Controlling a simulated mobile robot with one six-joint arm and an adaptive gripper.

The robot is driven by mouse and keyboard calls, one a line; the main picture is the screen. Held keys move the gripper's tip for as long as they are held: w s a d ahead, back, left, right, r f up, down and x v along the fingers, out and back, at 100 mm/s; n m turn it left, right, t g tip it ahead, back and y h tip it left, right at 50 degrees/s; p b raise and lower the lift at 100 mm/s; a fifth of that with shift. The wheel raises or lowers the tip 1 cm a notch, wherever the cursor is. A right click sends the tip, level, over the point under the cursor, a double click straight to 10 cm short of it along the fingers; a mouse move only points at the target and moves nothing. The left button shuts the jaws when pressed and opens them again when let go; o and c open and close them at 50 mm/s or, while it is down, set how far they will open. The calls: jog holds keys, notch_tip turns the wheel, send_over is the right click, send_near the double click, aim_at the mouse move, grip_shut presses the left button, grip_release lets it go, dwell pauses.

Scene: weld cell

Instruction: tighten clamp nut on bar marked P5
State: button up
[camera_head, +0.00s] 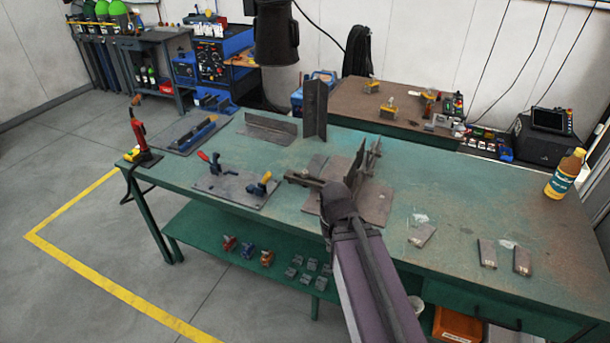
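My arm reaches up from the bottom edge over the green table (440,200). My gripper (290,179) points left above the table, just right of a plate (222,192) with two hand clamps. Whether its fingers are open or shut is too small and dark to tell. One clamp (214,164) has a red handle and a blue body; the other (259,184) has a yellow handle. A dark upright fixture (362,165) stands on a base plate (375,203) behind my wrist, partly hidden by it. No P5 mark or clamp nut can be made out.
Small metal pieces (422,235) lie right of my arm, and a yellow-brown bottle (566,174) stands at the far right. Angle pieces (315,108) stand at the back. A red tool (137,128) stands at the left corner. The table's right middle is mostly clear.

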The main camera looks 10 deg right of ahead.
jog(key=o, duration=0.7)
jog(key=shift+w, duration=0.15)
jog(key=o, duration=0.3)
jog(key=shift+w+r+n, duration=0.1)
jog(key=shift+w+n, duration=0.2)
jog(key=shift+w, duration=0.05)
jog(key=shift+o, duration=0.3)
jog(key=w+r+n+p, duration=0.2)
jog(key=w+n, duration=0.4)
jog(key=w, duration=0.4)
jog(key=w+r+n+p, duration=0.2)
jog(key=w+n, duration=0.5)
jog(key=w, duration=0.4)
notch_tip(320, 180, up, 4)
jog(key=n+p, duration=0.4)
jog(key=n, duration=0.9)
send_over(305, 170)
jog(key=shift+w+d+f, duration=0.1)
jog(key=shift+f, duration=0.05)
jog(key=shift+f, duration=0.15)
notch_tip(305, 170, down, 14)
jog(key=b, duration=1.4)
jog(key=shift+r, duration=0.25)
jog(key=shift+c, duration=0.3)
